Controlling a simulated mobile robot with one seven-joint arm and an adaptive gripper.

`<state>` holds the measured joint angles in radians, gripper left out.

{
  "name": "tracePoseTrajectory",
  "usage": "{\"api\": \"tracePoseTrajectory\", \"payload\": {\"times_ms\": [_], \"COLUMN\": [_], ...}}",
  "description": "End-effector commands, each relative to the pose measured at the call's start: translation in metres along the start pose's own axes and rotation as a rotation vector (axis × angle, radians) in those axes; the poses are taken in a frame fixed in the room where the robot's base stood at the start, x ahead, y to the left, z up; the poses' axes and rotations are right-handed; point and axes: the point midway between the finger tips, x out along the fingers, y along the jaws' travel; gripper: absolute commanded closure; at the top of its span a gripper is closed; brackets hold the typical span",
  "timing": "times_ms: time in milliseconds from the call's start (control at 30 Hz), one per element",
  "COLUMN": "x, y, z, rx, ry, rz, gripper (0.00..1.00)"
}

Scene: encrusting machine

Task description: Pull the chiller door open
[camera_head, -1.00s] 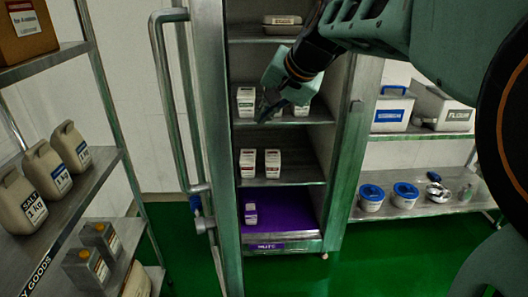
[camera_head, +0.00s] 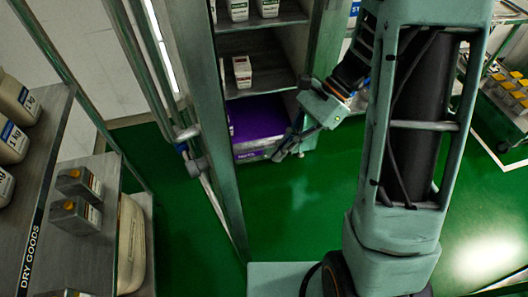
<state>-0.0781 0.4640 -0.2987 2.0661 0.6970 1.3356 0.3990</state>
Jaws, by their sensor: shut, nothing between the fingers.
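The chiller (camera_head: 262,47) stands at the upper middle, with shelves holding white cartons and a purple-lined bottom shelf. Its door (camera_head: 208,115) stands swung open at the left, seen nearly edge-on. A long metal bar handle (camera_head: 146,80) runs along the door's left side. My gripper (camera_head: 280,155) is low at the front right corner of the chiller's bottom shelf, in front of the opening. It is shut and empty, pointing down and left, apart from the door and handle. Whether it touches the bottom shelf's front, I cannot tell.
A dry goods rack (camera_head: 62,150) with jugs and containers stands at the left, near the door's outer side. Another rack with yellow-topped items (camera_head: 508,95) is at the far right. The green floor (camera_head: 285,205) is clear in front of the chiller.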

Motion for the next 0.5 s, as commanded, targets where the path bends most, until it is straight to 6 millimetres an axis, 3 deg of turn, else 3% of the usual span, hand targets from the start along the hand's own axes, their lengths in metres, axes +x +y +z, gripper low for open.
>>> {"api": "tracePoseTrajectory", "payload": {"times_ms": [400, 500], "x": [0.087, 0.097], "y": [0.001, 0.001], "z": [0.0, 0.013], "rx": [-0.002, -0.005], "ry": [0.002, 0.003], "rz": [0.005, 0.004], "gripper": [1.0, 1.0]}}
